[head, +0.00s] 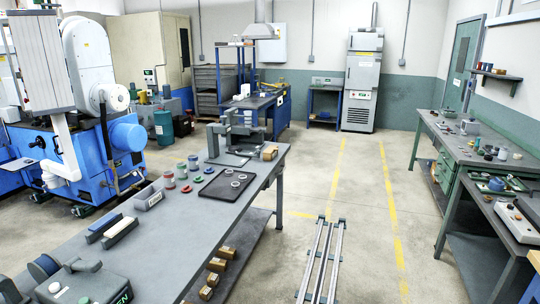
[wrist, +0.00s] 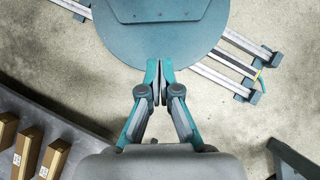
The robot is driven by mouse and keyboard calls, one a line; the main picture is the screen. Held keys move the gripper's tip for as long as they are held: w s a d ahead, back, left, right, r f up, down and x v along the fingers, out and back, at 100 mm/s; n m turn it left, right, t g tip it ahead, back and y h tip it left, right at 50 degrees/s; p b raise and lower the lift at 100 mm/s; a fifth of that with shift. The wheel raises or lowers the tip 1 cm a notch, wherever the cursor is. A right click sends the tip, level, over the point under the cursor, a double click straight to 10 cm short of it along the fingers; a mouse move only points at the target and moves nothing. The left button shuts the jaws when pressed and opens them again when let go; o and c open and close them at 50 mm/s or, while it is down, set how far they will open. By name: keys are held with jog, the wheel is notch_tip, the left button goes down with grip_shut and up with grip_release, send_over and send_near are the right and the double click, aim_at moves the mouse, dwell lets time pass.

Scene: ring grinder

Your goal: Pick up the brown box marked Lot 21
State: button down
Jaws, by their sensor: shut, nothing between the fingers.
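In the wrist view my gripper (wrist: 158,68) is shut and empty over the floor. Brown boxes (wrist: 28,150) with pale labels lie on a grey surface at the lower left, apart from my gripper.
The bench (head: 180,218) carries cups, rings on a dark mat (head: 222,186) and a grey fixture. Floor rails (head: 322,262) run beside the bench. A second workbench (head: 470,150) with small items stands at the right. The yellow-lined floor between is clear.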

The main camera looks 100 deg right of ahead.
dwell(0.3)
grip_release()
dwell(0.5)
